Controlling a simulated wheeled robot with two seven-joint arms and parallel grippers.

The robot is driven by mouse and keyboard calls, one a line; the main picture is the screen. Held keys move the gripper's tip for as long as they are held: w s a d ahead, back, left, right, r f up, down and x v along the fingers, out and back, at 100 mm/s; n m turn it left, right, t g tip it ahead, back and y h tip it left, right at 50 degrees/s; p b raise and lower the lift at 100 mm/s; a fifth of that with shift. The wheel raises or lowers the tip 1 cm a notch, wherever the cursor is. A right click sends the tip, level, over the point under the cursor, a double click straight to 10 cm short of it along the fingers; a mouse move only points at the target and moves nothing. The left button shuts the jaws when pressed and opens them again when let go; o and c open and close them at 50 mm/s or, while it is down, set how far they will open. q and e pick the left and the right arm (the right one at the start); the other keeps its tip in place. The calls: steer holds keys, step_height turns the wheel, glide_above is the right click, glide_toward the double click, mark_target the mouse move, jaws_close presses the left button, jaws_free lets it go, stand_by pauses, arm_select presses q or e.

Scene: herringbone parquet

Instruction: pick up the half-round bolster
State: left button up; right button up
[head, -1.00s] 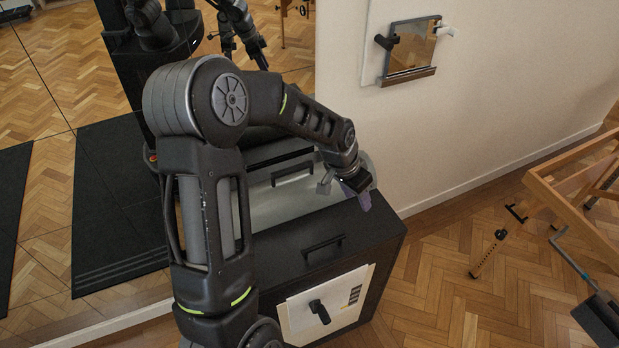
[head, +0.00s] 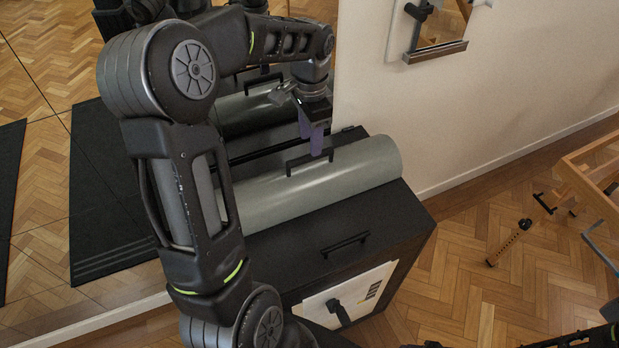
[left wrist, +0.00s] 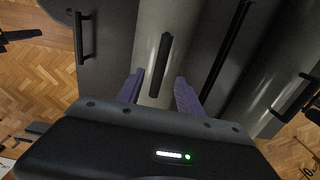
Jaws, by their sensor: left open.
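The half-round bolster (head: 365,168) is a long grey-green half cylinder lying on a black cabinet (head: 395,215), with a black bar handle (head: 308,160) along its top. My left gripper (head: 313,140) is open, pointing down over that handle with its purple fingers. In the left wrist view, the bolster (left wrist: 150,25) runs away between the fingers of the left gripper (left wrist: 158,92), and its handle (left wrist: 160,65) lies roughly midway between them. I cannot tell whether the fingertips are level with the handle. My left arm hides the bolster's left end. My right gripper is not visible.
A mirror (head: 40,75) behind the cabinet reflects the bolster and my arm. The cabinet has its own black handle (head: 345,243) and a pale front panel (head: 370,290). A wooden frame (head: 590,180) stands at the right. Parquet floor is open between.

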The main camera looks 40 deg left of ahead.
mark_target(310, 156)
arm_select(q)
steer(key=shift+f, duration=0.85)
steer(key=shift+f, duration=0.1)
step_height(310, 156, down, 5)
steer(key=shift+s+p, duration=0.1)
steer(key=shift+p, duration=0.55)
steer(key=shift+c, duration=0.5)
jaws_close()
stand_by(0.3)
